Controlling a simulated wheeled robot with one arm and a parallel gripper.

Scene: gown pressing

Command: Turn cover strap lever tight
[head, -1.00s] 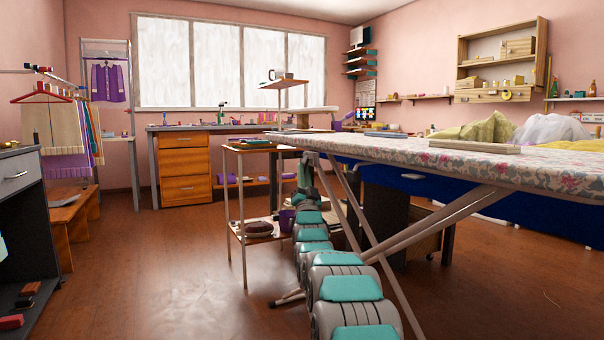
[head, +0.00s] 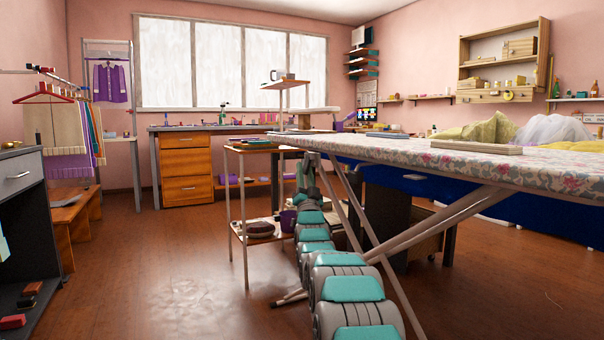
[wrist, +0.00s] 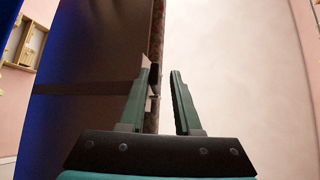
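The ironing board has a floral cover (head: 570,170) and stands at the right in the head view. In the wrist view its dark underside (wrist: 95,60) fills the left, with a thin floral edge (wrist: 157,30) beside it. A small dark piece, possibly the strap lever (wrist: 154,76), shows at that edge, close to my left fingertip; I cannot tell whether they touch. My gripper (wrist: 164,76) is open, its two green fingers apart around the line of the board's edge. In the head view my arm reaches under the board's near-left end, and the fingers are too small to make out.
Metal board legs (head: 440,225) cross just right of my arm. A small shelf cart (head: 243,205) stands close on the left. A flat pale block (head: 474,147) lies on the board. The wooden floor at left (head: 160,260) is clear.

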